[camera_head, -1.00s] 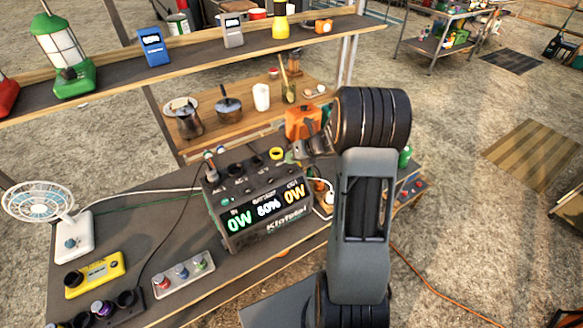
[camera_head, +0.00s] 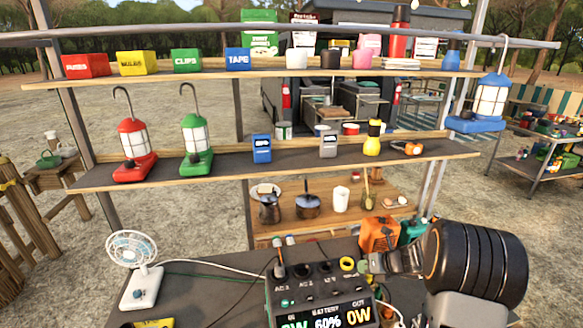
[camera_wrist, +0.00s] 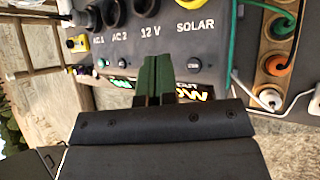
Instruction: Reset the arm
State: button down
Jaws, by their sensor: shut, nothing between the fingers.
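My arm is bent at the lower right of the head view. My gripper (camera_head: 374,263) is shut and empty, beside the top right of a dark power station (camera_head: 322,298) whose display reads 60%. In the wrist view my gripper (camera_wrist: 157,75) shows its two green-tinted fingers together, in front of the power station's panel (camera_wrist: 165,32) with labels AC 1, AC 2, 12 V and SOLAR. I cannot tell the exact gap between the fingertips and the panel.
An orange can (camera_head: 379,233) stands close behind my gripper. A white fan (camera_head: 134,262) is on the table at left. Shelves with lanterns, including a green lantern (camera_head: 196,140), rise behind. A blue lantern (camera_head: 490,100) hangs at right. In the wrist view a green cable (camera_wrist: 238,40) runs close by.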

jog(key=s+n, duration=0.1)
jog(key=n, duration=0.1)
jog(key=s+f+n+g, duration=0.1)
jog(key=n, duration=0.2)
jog(key=shift+s+a+f+n+g, duration=0.3)
jog(key=shift+s+a+f, duration=0.05)
jog(key=shift+s+a, duration=0.05)
jog(key=s+a+r+n+h, duration=0.2)
jog(key=s+r+n, duration=0.3)
jog(key=n, duration=0.5)
jog(key=s+a+r+n+h+b, duration=0.1)
jog(key=s+a+r+n, duration=0.3)
jog(key=s+n, duration=0.4)
jog(key=s+a+r+n+h+b, duration=0.1)
jog(key=s+a+r+n+h, duration=0.2)
jog(key=s+r+n, duration=0.3)
jog(key=a+n, duration=0.1)
jog(key=n, duration=0.4)
jog(key=shift+s+r+n, duration=0.25)
jog(key=shift+s+n, duration=0.05)
jog(key=shift+n, duration=0.1)
